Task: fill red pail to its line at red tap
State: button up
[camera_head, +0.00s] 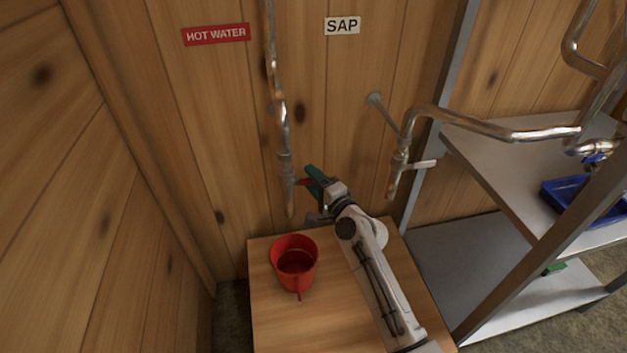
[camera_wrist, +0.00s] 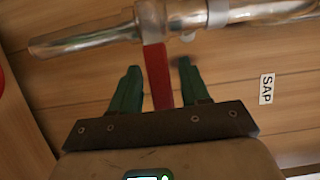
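The red pail (camera_head: 279,247) stands upright on a wooden table top. Its inside is dark red, and I cannot make out a line or the liquid level. The red-levered tap hangs on the left pipe (camera_head: 285,160) by the HOT WATER sign, its spout end above and behind the pail in the head view. Its red lever (camera_wrist: 158,76) lies between the green fingers of my gripper (camera_wrist: 158,82), with a gap on each side. My gripper is open around the lever; it also shows in the head view (camera_head: 309,182). No stream of water is visible at the spout.
A second tap with a pale lever (camera_head: 424,164) hangs to the right, near the SAP sign (camera_head: 342,26). A metal shelf (camera_head: 500,165) with a blue tray (camera_head: 570,209) stands at right. The wooden table (camera_head: 270,325) has bare room in front of the pail.

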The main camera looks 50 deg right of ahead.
grip_shut()
dwell(0.3)
